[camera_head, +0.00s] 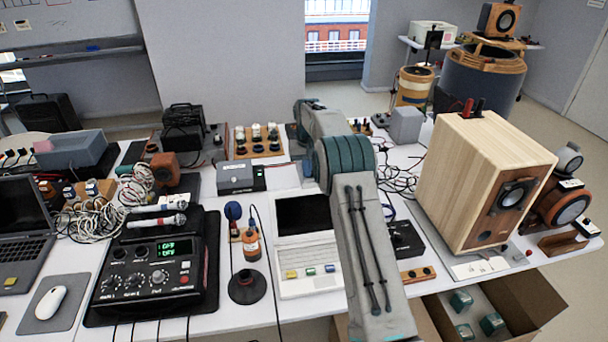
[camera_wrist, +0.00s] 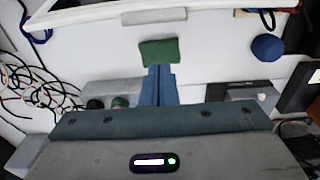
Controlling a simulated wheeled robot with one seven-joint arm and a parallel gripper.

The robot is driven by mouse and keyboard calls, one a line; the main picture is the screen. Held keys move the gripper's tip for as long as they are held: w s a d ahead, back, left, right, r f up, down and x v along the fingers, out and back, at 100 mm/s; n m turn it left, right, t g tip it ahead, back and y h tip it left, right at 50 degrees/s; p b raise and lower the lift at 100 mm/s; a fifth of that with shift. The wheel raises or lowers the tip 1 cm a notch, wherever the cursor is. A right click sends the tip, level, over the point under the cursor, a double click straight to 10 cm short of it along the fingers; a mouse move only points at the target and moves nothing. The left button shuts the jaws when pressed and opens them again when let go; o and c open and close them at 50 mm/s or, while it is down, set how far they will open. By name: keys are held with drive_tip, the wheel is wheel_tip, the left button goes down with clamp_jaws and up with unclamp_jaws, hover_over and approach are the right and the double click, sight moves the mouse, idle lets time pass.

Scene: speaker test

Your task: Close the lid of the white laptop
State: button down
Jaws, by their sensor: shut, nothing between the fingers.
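The white laptop (camera_head: 318,286) stands open on the table in the head view. Its lid (camera_head: 273,218) is raised with the dark screen (camera_head: 300,214) facing me, and my arm covers its right side. My arm reaches over the laptop to its far side, and my fingers cannot be made out in the head view. In the wrist view, my gripper (camera_wrist: 159,52) is shut and empty, with blue fingers and green tips together. A white edge, apparently the laptop's (camera_wrist: 110,20), runs across the top beyond the tips. A gap shows between them in the picture; the true distance cannot be told.
Left of the laptop are an orange bottle (camera_head: 251,243), a blue-topped microphone (camera_head: 233,211) and a black control box (camera_head: 150,268). A large wooden speaker (camera_head: 470,185) stands on the right. Tangled cables (camera_wrist: 40,90) lie at left in the wrist view.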

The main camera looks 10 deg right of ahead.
drive_tip(key=s+p, duration=0.1)
drive_tip(key=s, duration=0.3)
drive_tip(key=shift+r, duration=0.1)
drive_tip(key=shift+w, duration=0.1)
idle(0.3)
